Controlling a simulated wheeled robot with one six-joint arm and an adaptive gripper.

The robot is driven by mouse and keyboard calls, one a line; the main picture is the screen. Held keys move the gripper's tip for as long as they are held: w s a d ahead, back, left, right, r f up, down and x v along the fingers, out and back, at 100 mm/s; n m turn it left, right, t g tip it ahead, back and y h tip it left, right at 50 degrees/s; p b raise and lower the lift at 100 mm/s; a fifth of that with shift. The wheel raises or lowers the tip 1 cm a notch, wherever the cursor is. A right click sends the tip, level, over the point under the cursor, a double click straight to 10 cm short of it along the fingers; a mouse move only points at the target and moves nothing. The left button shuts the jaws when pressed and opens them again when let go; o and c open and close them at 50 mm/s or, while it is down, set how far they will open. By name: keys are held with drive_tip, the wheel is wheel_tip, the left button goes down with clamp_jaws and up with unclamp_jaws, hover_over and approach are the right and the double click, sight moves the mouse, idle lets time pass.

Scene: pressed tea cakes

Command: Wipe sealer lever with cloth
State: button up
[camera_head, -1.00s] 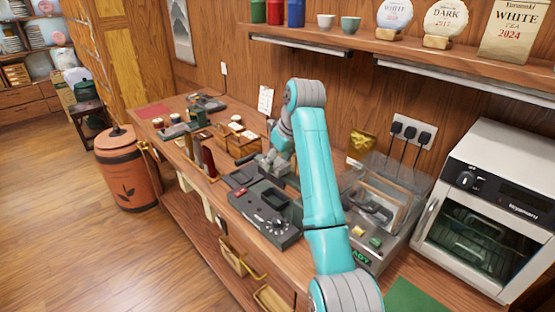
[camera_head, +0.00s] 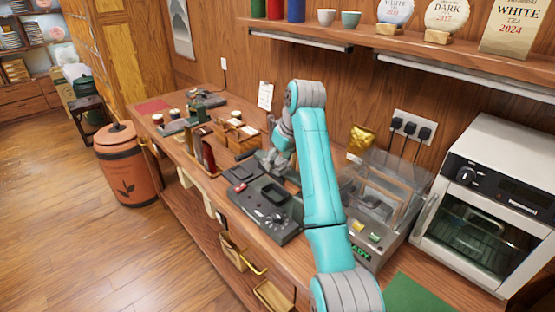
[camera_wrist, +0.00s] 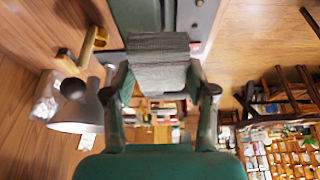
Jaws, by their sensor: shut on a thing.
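My gripper (camera_wrist: 162,88) is shut on a grey ribbed folded cloth (camera_wrist: 158,62), seen in the wrist view. In the head view my gripper (camera_head: 271,161) is low over the counter, at the back end of a dark grey sealer (camera_head: 268,230) with a knob and a black handle bar, and is partly hidden by my arm. In the wrist view a dark green-grey bar (camera_wrist: 138,14), perhaps the lever, lies just beyond the cloth. I cannot tell whether the cloth touches it.
A clear-lidded machine (camera_head: 392,195) stands right of my arm, with a white oven (camera_head: 490,195) farther right. Wooden boxes (camera_head: 240,137) and small tools crowd the counter to the left. A shelf (camera_head: 400,48) runs above. A terracotta bin (camera_head: 123,170) stands on the floor.

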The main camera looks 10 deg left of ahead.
drive_tip(key=shift+w+d+r, duration=0.1)
drive_tip(key=shift+w+d, duration=1.05)
drive_tip(key=shift+w, duration=0.25)
drive_tip(key=shift+w+a+f, duration=0.1)
drive_tip(key=shift+a, duration=0.35)
drive_tip(key=shift+w+a+f, duration=0.1)
drive_tip(key=shift+a, duration=0.35)
drive_tip(key=shift+s+a+r, duration=0.1)
drive_tip(key=shift+s+a, duration=0.85)
drive_tip(key=shift+s, duration=0.25)
drive_tip(key=shift+w+a, duration=0.45)
drive_tip(key=shift+a, duration=0.2)
drive_tip(key=shift+w+d, duration=1.25)
drive_tip(key=shift+w, duration=0.3)
wheel_tip(320, 180, up, 6)
